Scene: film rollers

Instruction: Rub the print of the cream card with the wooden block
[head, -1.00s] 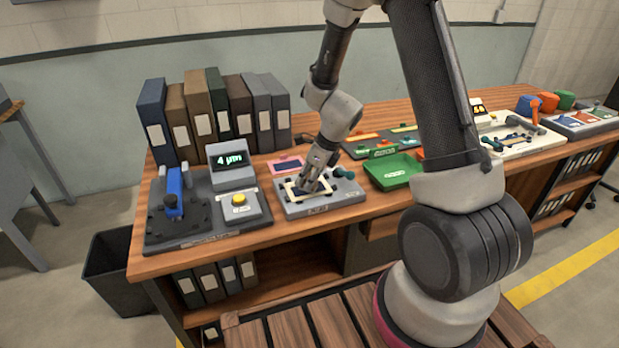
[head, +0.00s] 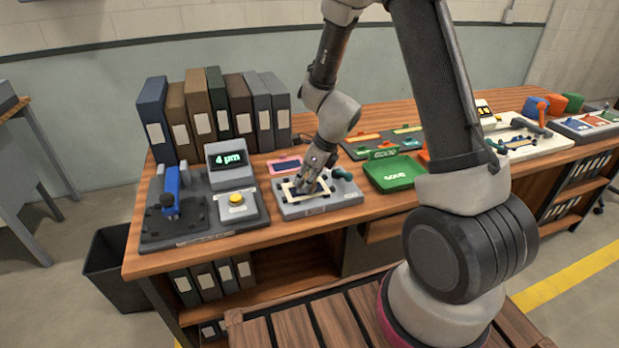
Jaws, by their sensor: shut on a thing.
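My gripper (head: 314,178) points down over the grey fixture board (head: 340,202) near the middle of the bench. The cream card (head: 291,189) shows as a pale frame-like shape on that board, partly covered by my gripper. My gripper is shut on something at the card. I take it to be the wooden block, but the fingers hide it and it is too small to make out. I cannot tell whether the block touches the print.
A pink-framed card (head: 285,165) lies behind the board and a green tray (head: 395,176) stands to its right. To the left are a display (head: 229,159) reading 4 µm, a yellow button (head: 236,198) and a blue-handled device (head: 172,185). Binders (head: 210,115) line the back.

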